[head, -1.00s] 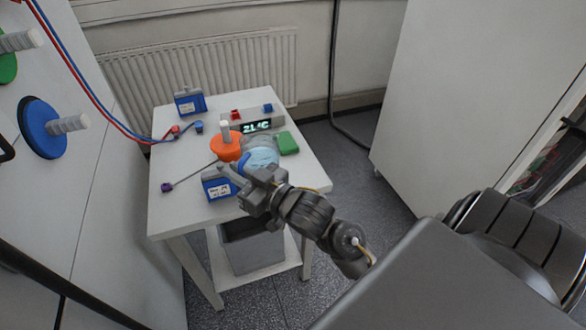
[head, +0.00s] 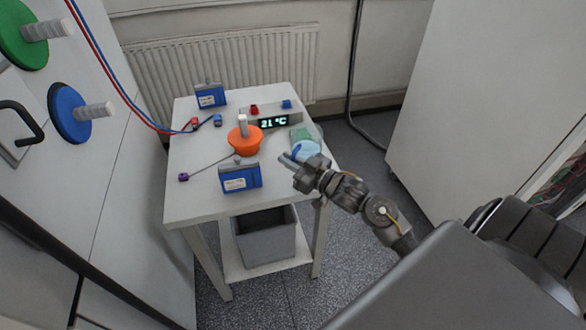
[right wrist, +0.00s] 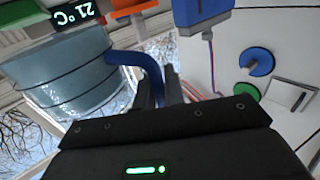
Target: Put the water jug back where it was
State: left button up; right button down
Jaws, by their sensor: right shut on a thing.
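The water jug (head: 308,149) is pale blue and see-through, at the right edge of the white table in the head view, in front of the green block. In the right wrist view the jug (right wrist: 72,78) fills the upper left, with its blue handle (right wrist: 148,72) running down between my fingers. My right gripper (head: 294,164) is shut on the handle; its fingers also show in the right wrist view (right wrist: 160,88). I cannot tell whether the jug's base touches the tabletop. My left gripper is not in view.
On the table (head: 195,205) stand an orange round piece (head: 245,146), blue battery boxes (head: 240,178) (head: 210,96), a temperature display (head: 273,122) and a green block (head: 300,134). A probe (head: 184,177) lies at left. A grey bin (head: 268,245) sits below.

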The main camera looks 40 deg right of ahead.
jog(key=f, duration=0.1)
jog(key=d+f, duration=0.1)
jog(key=f, duration=0.2)
jog(key=shift+w+d+f, duration=0.1)
jog(key=shift+w+d, duration=0.15)
jog(key=shift+f, duration=0.2)
jog(key=shift+f, duration=0.15)
jog(key=c, duration=1.5)
grip_release()
